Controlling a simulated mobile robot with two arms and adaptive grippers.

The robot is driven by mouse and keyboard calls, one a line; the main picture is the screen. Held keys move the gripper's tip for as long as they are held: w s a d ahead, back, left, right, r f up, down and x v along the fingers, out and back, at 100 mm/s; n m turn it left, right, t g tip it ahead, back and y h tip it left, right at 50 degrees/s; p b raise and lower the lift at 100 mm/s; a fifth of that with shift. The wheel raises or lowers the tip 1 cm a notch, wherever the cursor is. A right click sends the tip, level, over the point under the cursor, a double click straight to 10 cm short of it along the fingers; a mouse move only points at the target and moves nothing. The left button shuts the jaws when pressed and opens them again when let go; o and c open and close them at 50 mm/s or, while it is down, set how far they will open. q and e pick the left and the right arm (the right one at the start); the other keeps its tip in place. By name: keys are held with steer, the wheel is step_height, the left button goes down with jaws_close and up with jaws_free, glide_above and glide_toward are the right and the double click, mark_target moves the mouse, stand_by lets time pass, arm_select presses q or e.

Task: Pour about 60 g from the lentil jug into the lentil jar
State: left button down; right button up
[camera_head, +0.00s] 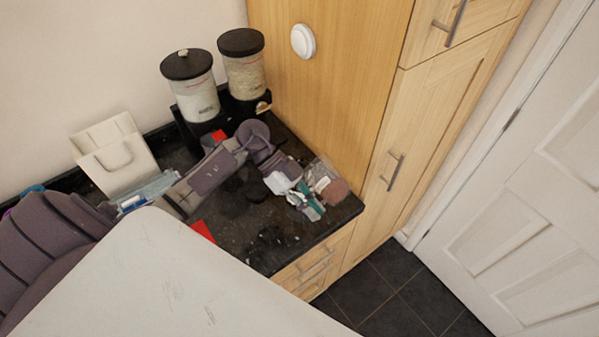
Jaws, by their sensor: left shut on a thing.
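My left gripper (308,201) is over the right part of the dark counter, its fingers grey, white and teal. It is shut on a small clear vessel with reddish-brown contents (335,190), which looks like the lentil jug. The vessel seems tilted, and the fingers partly cover it. I cannot tell whether anything is flowing from it. Two clear jars with black lids stand at the back: a left one (203,105) and a right one (246,80), both with pale contents. I cannot tell whether either is the lentil jar. My right gripper is not in view.
A white open bin (115,153) and a bluish clear item (150,190) are at the counter's left. A red patch (203,230) lies near the front. A wooden cupboard (335,70) rises close behind the gripper. Bare granite (265,240) shows in front.

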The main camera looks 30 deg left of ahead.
mark_target(305, 198)
arm_select(q)
steer(key=shift+r+h+b, duration=0.75)
steer(key=shift+h+b, duration=0.45)
steer(key=shift+b, duration=0.2)
steer(key=shift+a+r+h+b, duration=0.1)
steer(key=shift+r+h+b, duration=0.3)
steer(key=shift+w+a+r+h+p, duration=0.1)
steer(key=shift+a+r+h+p, duration=0.1)
steer(key=shift+r+h+p, duration=0.15)
steer(key=shift+a, duration=0.2)
steer(key=shift+a+r+g+h, duration=0.25)
steer(key=shift+g+h, duration=0.05)
steer(key=shift+h, duration=0.15)
steer(key=shift+r, duration=0.15)
steer(key=shift+a+r+h, duration=0.15)
steer(key=shift+h, duration=0.35)
steer(key=shift+r+m, duration=0.1)
steer(key=shift+m, duration=0.2)
steer(key=shift+a+r+h, duration=0.1)
steer(key=shift+r+h, duration=0.05)
steer(key=shift+h, duration=0.25)
